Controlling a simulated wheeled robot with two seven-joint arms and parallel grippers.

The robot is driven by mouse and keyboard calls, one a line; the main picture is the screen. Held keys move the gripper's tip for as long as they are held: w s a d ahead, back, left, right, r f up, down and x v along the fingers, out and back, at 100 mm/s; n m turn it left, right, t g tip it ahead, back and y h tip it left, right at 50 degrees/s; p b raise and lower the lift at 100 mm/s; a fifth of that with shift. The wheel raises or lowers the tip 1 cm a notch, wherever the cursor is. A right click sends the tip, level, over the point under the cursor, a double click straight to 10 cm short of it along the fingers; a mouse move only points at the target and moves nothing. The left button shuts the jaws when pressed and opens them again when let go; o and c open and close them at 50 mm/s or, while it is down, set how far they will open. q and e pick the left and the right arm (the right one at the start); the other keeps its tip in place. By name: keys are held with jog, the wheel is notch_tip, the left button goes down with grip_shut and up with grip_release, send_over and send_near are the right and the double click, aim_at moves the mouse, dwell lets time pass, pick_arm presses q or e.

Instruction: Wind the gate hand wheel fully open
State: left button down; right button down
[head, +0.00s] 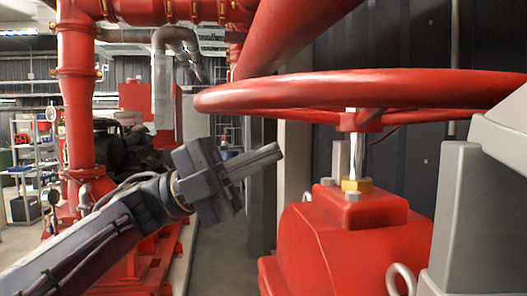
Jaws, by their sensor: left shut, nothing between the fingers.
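The large red gate hand wheel (300,94) lies flat across the upper right of the head view. Its spokes meet at a hub on a bright stem (353,148), with a brass nut at the stem's foot. The stem rises from a red valve body (345,240). My left gripper (278,153) is shut and empty. It appears to the left of the stem and below the wheel rim in the picture, with its fingers pointing right; it does not grip the rim. Part of the wheel's right side is hidden by a grey and white arm. My right gripper is not in view.
A thick red vertical pipe (76,110) stands at the left, with red pipes crossing overhead. A metal shelf (35,165) stands in the left background. Dark machinery (135,150) sits behind my left arm. A narrow strip of grey floor (228,255) shows left of the valve body.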

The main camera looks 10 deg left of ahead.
aim_at(365, 115)
pick_arm(q)
jog(key=p+x, duration=0.2)
jog(key=x, duration=0.8)
jog(key=shift+w+d, duration=0.15)
jog(key=shift+d, duration=0.25)
jog(key=shift+d, duration=0.1)
